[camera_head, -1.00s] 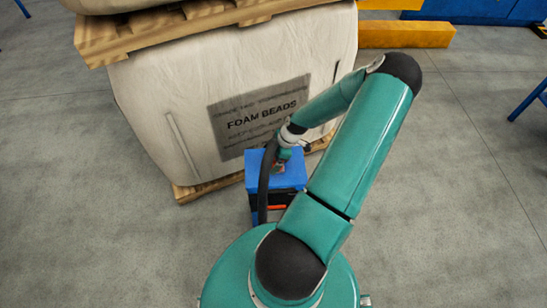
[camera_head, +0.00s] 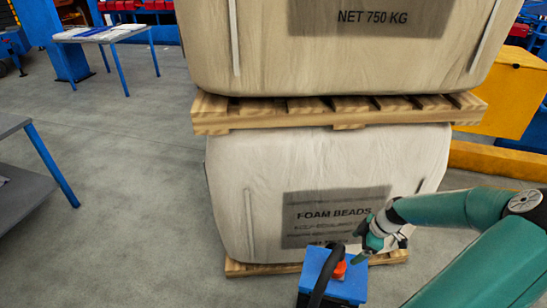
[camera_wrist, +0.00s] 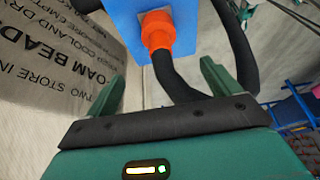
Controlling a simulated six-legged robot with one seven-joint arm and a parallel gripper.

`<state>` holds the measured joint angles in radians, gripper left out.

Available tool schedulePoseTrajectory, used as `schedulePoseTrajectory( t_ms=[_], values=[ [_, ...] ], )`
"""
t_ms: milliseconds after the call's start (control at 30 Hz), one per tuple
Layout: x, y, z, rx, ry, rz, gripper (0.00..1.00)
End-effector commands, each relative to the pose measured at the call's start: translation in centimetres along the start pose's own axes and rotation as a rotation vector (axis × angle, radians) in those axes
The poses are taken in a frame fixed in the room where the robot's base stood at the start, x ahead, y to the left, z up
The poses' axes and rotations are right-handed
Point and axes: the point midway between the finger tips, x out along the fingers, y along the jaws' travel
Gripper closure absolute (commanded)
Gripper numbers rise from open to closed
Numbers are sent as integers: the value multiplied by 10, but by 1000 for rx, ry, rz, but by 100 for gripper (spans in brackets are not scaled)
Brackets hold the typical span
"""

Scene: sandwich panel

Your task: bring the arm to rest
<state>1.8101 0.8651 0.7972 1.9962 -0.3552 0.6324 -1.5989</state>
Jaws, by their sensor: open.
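My teal arm (camera_head: 480,205) comes in from the right in the head view. Its gripper (camera_head: 378,252) is close above and to the right of a blue box (camera_head: 348,288). In the wrist view the two green fingers of my gripper (camera_wrist: 161,72) stand apart with nothing clamped between them. An orange fitting (camera_wrist: 156,30) on the blue box (camera_wrist: 123,12) lies beyond the fingers, with a black hose (camera_wrist: 178,78) running from it. The fitting (camera_head: 340,270) also shows in the head view, partly behind the hose (camera_head: 322,280). I cannot tell the exact gap between fingers and fitting.
A large white foam-beads bag (camera_head: 260,165) stands just behind the gripper, with a wooden pallet (camera_head: 300,112) and another bag (camera_head: 270,50) stacked on it. A yellow block (camera_head: 505,95) is at right. A table (camera_head: 100,33) stands far left.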

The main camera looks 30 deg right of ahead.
Motion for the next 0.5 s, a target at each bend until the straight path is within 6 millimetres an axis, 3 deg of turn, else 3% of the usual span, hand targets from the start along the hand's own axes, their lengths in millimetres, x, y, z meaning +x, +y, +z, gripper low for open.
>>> schedulePoseTrajectory(
  t_ms=[167,267,500],
  values=[
    [0,0,-3,0,-8,-4,11],
    [-3,-2,-15,4,-44,-22,11],
    [-27,-17,-80,67,-234,-56,11]
  ],
)
